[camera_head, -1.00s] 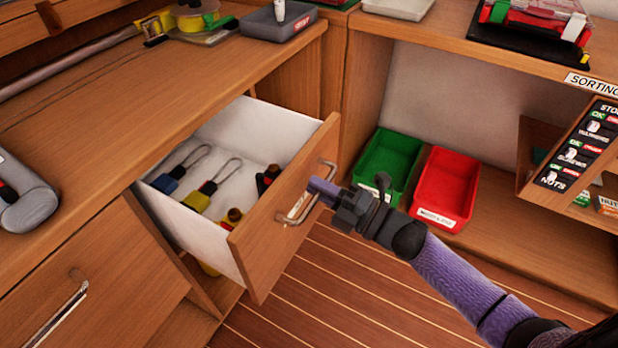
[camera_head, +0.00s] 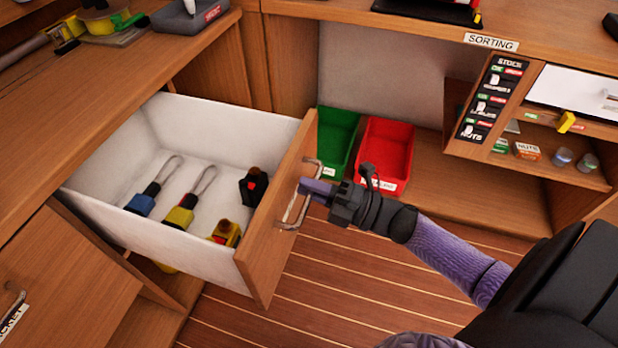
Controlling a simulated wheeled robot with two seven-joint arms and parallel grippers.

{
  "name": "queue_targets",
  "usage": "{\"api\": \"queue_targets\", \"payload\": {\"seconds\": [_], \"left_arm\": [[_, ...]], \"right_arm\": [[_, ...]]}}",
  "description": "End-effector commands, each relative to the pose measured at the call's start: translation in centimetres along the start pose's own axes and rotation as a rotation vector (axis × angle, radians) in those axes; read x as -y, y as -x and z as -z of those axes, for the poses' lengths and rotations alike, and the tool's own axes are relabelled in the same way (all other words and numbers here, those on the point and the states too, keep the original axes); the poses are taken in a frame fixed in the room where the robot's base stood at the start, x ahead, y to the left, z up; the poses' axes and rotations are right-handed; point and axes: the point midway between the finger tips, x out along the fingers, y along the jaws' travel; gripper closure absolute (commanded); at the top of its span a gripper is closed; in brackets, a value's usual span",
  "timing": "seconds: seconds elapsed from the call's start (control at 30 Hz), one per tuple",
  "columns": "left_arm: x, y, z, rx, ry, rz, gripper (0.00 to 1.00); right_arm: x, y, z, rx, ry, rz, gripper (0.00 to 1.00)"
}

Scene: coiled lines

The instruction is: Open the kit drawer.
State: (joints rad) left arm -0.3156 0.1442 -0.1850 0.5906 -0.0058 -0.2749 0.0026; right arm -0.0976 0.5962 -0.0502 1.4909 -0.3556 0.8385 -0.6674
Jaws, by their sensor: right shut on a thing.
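The kit drawer (camera_head: 281,222) stands pulled well out of the wooden cabinet, with its white inside showing. Its metal handle (camera_head: 291,212) is on the wooden front, facing right. My right gripper (camera_head: 312,188) is shut on this handle, with its arm coming in from the lower right. In the drawer lie a blue tool with a wire loop (camera_head: 142,203), a yellow one with a wire loop (camera_head: 180,215), a black and red item (camera_head: 253,186) and a yellow and black item (camera_head: 226,234). My left gripper is not in view.
A green bin (camera_head: 336,140) and a red bin (camera_head: 385,150) stand on a low shelf behind the drawer front. A stock panel (camera_head: 491,97) and a shelf with small tins are at the right. The striped floor (camera_head: 350,290) is clear below the arm.

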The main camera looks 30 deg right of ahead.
Motion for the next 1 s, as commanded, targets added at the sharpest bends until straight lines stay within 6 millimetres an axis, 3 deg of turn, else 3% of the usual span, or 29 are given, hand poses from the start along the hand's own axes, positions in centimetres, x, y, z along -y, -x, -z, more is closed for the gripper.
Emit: {"api": "queue_targets", "payload": {"seconds": [0.2, 0.23, 0.4, 0.67, 1.0], "left_arm": [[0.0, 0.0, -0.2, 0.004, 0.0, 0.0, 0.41], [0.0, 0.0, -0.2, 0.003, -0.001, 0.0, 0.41], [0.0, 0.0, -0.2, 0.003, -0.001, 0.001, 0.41], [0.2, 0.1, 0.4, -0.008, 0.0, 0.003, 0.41], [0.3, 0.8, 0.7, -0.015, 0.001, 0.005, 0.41]], "right_arm": [[0.1, 0.0, 0.0, 0.0, -0.001, 0.003, 1.0], [0.1, 0.0, 0.0, 0.0, -0.001, 0.003, 0.81], [0.1, 0.0, 0.0, 0.0, -0.001, 0.002, 0.5], [0.0, 0.5, 0.0, 0.001, -0.001, 0.003, 0.5], [0.1, 8.3, 0.0, 0.002, -0.001, 0.004, 0.5]]}}
